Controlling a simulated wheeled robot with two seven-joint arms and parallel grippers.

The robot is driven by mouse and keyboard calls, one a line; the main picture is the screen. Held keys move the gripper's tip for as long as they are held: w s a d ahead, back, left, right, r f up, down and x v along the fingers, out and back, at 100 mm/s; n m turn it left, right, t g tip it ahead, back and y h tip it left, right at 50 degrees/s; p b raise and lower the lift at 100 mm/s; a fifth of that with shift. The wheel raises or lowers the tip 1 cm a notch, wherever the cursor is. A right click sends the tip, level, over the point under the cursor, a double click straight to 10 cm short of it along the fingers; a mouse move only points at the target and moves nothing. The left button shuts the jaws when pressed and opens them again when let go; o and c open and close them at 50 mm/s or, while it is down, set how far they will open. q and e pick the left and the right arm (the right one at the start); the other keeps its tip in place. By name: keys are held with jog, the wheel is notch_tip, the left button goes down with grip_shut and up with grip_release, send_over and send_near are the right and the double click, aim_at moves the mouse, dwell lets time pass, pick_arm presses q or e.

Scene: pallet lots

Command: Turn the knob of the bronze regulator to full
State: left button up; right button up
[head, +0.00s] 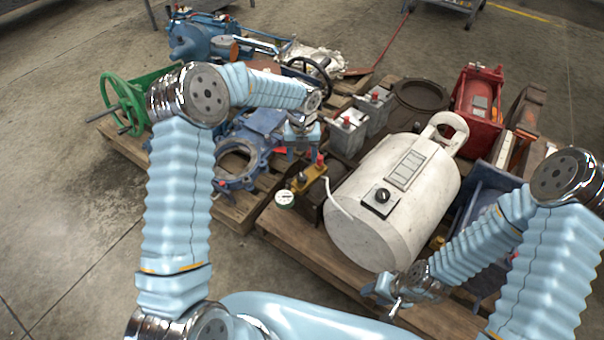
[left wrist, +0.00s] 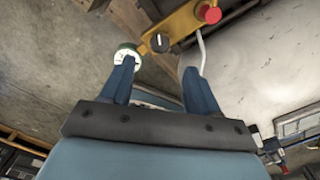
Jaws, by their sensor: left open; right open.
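The bronze regulator (head: 312,175) is a yellow-brown body on the pallet, left of a white tank, with a red cap and a round white gauge (head: 284,199). In the left wrist view the regulator (left wrist: 182,25) crosses the top, with the gauge (left wrist: 127,57) at its left end. Its black knob (left wrist: 160,43) carries a white pointer mark. My left gripper (head: 302,152) is open above and behind the regulator; in its wrist view its fingers (left wrist: 160,72) are spread below the knob, apart from it. My right gripper (head: 384,294) is open at lower right, away from the regulator.
The white tank (head: 392,200) has its own black knob (head: 383,196). A white hose runs between regulator and tank. The floor at left is clear.

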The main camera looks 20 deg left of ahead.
aim_at(302, 176)
pick_arm(q)
notch_tip(302, 176, down, 9)
jog(key=shift+f, duration=0.15)
jog(key=c, duration=1)
jog(key=shift+c, duration=0.2)
jog(key=shift+n, duration=0.3)
